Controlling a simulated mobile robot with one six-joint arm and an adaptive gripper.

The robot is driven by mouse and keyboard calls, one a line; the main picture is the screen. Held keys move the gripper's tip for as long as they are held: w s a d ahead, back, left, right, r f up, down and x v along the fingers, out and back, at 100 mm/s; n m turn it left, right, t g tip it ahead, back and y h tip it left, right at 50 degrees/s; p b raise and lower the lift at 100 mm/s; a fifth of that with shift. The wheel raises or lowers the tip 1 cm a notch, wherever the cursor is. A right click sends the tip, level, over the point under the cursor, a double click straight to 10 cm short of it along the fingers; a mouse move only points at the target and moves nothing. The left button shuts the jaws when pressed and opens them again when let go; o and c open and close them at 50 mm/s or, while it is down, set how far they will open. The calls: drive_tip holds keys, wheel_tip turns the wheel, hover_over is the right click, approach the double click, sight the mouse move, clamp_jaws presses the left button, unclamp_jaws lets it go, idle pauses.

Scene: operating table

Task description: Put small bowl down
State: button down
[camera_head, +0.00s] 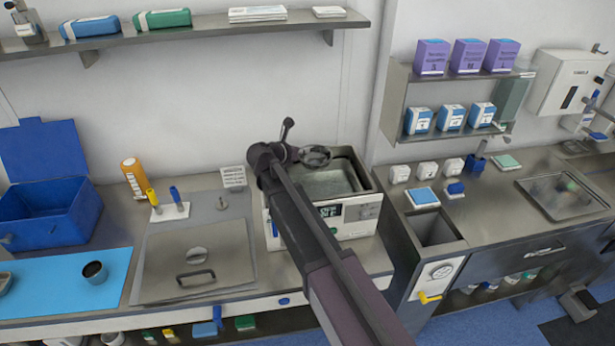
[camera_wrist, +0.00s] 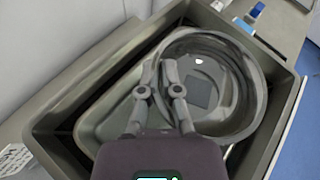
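The small bowl (camera_head: 316,156) is round and grey, see-through or shiny. It is held above the open basin (camera_head: 331,183) of a white bench-top bath unit (camera_head: 358,216). In the wrist view the bowl (camera_wrist: 243,65) fills the right half of the basin's outline. My gripper (camera_wrist: 159,68) has its two fingers close together at the bowl's near rim, and they appear shut on it. In the head view my gripper (camera_head: 294,153) is at the bowl's left side, partly hidden by my arm. The bowl's height above the basin floor is hard to judge.
Left of the bath are a metal lid plate (camera_head: 197,262), a blue mat (camera_head: 70,272) with a dark cup (camera_head: 95,271), and an open blue box (camera_head: 50,213). An orange bottle (camera_head: 133,178) stands behind. Right are small white boxes (camera_head: 427,171) and a sink (camera_head: 565,195).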

drive_tip(key=shift+f+b, duration=1.55)
drive_tip(key=shift+f, duration=0.35)
drive_tip(key=shift+f, duration=0.1)
drive_tip(key=shift+f+b, duration=1.8)
drive_tip(key=shift+b, duration=0.05)
drive_tip(key=shift+f+b, duration=0.6)
drive_tip(key=c, duration=0.8)
unclamp_jaws()
drive_tip(key=shift+r, duration=0.2)
